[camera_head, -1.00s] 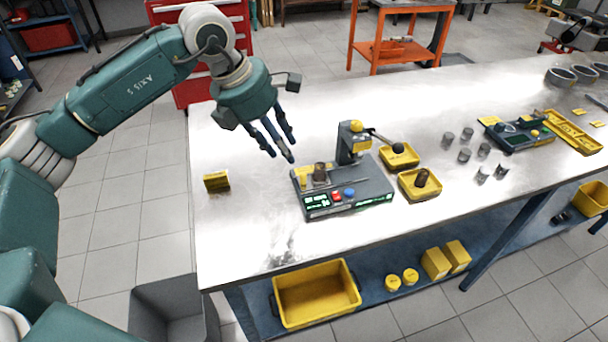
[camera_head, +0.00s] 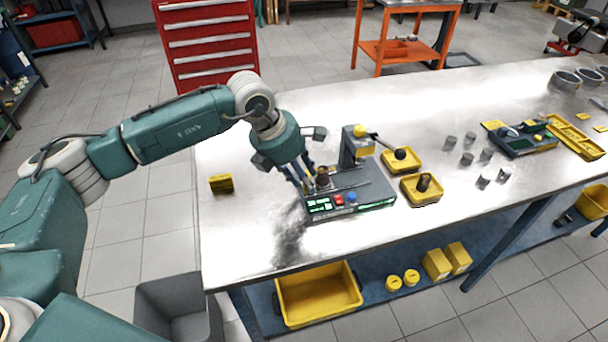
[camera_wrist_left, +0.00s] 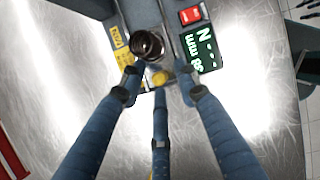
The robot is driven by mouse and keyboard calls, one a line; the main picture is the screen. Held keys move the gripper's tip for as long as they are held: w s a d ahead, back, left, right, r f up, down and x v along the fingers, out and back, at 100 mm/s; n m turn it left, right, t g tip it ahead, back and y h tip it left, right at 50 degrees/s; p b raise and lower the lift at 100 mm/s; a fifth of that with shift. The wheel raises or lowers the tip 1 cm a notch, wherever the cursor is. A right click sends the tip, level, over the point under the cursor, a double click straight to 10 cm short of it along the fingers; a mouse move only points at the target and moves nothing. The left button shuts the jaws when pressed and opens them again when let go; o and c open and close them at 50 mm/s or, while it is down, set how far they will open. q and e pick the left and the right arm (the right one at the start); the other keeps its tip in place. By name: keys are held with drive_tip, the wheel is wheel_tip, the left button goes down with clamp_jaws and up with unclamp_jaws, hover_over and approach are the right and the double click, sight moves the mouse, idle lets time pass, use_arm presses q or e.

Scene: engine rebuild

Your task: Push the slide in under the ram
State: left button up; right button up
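The small press (camera_head: 375,193) stands on the steel bench; its upright ram head (camera_head: 355,141) has a yellow cap and a black-knobbed lever. The slide carries a dark, hollow cylindrical part (camera_head: 322,175) at the left end of the press, to the left of the ram. In the left wrist view this part (camera_wrist_left: 147,44) sits beside a yellow knob (camera_wrist_left: 161,78). My left gripper (camera_head: 306,183) is at that end; its three fingers (camera_wrist_left: 159,80) are spread around the knob, with gaps visible. Contact with the knob is unclear. My right gripper is not in view.
Two yellow trays (camera_head: 436,200) stand right of the press, one holding a dark part. Several grey cylinders (camera_head: 467,160) and a second device (camera_head: 520,140) lie further right. A yellow block (camera_head: 221,184) stands at the left. The front bench area is clear.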

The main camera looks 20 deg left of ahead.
use_arm(q)
drive_tip(key=shift+c, duration=0.5)
clamp_jaws()
drive_tip(key=w+d+b, duration=0.1)
drive_tip(key=d, duration=0.1)
drive_tip(key=w+d+b, duration=0.1)
drive_tip(key=w+d, duration=0.1)
drive_tip(key=d, duration=0.1)
drive_tip(key=w+d+b, duration=0.1)
drive_tip(key=w+d, duration=0.1)
drive_tip(key=shift+d+f+b, duration=0.15)
drive_tip(key=shift+d+b, duration=0.05)
drive_tip(key=shift+b, duration=0.15)
drive_tip(key=shift+w+d, duration=0.15)
drive_tip(key=shift+d, duration=0.1)
drive_tip(key=shift+a+r, duration=0.1)
drive_tip(key=shift+r, duration=0.1)
drive_tip(key=shift+o, duration=0.5)
unclamp_jaws()
drive_tip(key=shift+d, duration=0.25)
drive_tip(key=shift+a, duration=0.1)
